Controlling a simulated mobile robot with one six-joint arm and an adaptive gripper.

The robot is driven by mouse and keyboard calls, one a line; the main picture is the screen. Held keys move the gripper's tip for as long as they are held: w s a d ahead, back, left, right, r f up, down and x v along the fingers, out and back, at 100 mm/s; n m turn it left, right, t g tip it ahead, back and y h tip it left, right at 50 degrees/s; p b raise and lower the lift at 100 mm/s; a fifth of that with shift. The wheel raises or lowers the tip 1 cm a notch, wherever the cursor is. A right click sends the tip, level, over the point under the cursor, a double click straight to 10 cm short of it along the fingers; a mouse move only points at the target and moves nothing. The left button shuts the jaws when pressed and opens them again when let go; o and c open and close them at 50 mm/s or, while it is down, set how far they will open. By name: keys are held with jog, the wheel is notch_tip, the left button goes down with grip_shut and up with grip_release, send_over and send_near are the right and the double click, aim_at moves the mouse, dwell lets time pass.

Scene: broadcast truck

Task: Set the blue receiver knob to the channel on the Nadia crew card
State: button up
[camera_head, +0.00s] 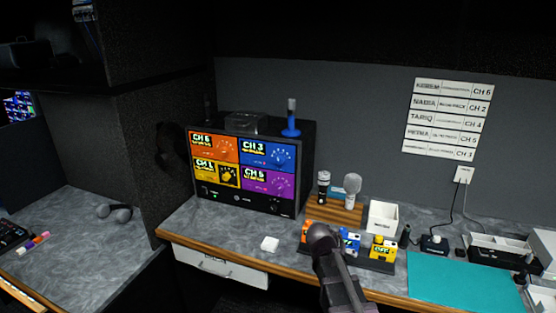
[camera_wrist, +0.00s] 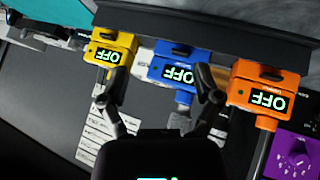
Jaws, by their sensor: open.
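The receiver unit (camera_head: 240,204) stands on the counter with four coloured panels. Its blue panel (camera_head: 253,146) is at upper right and reads CH 3; the blue knob (camera_head: 281,156) has a dial around it. The Nadia crew card (camera_head: 451,105) is on the back wall, second from the top, and reads CH 2. My gripper is in front of the pack rack, right of and below the receiver; its fingers are hidden in the head view. In the wrist view my gripper (camera_wrist: 161,86) is open and empty, its fingers spread before the blue pack (camera_wrist: 176,69).
Orange (camera_wrist: 262,90), blue and yellow (camera_wrist: 108,50) packs, all showing OFF, sit in a dark rack. Two microphones (camera_head: 351,190) and a white box (camera_head: 382,217) stand behind. A teal mat (camera_head: 463,281) lies right. A small white block (camera_head: 270,244) lies on the counter before the receiver.

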jog(key=w+a+r+t+h+p, duration=0.1)
jog(key=w+a+r+t+h, duration=0.1)
jog(key=w+a+r+t, duration=0.35)
jog(key=n+t+y+p, duration=0.1)
jog(key=t+y+p, duration=0.15)
jog(key=t, duration=0.45)
send_near(279, 161)
jog(key=s, duration=0.4)
jog(key=shift+a+r+g+y, duration=0.25)
jog(key=shift+a+r+y, duration=0.1)
jog(key=shift+a+y, duration=0.15)
jog(key=shift+w+d, duration=0.1)
jog(key=shift+w, duration=0.1)
jog(key=x, duration=1.3)
jog(key=shift+w+d, duration=0.15)
jog(key=shift+w, duration=0.1)
grip_shut()
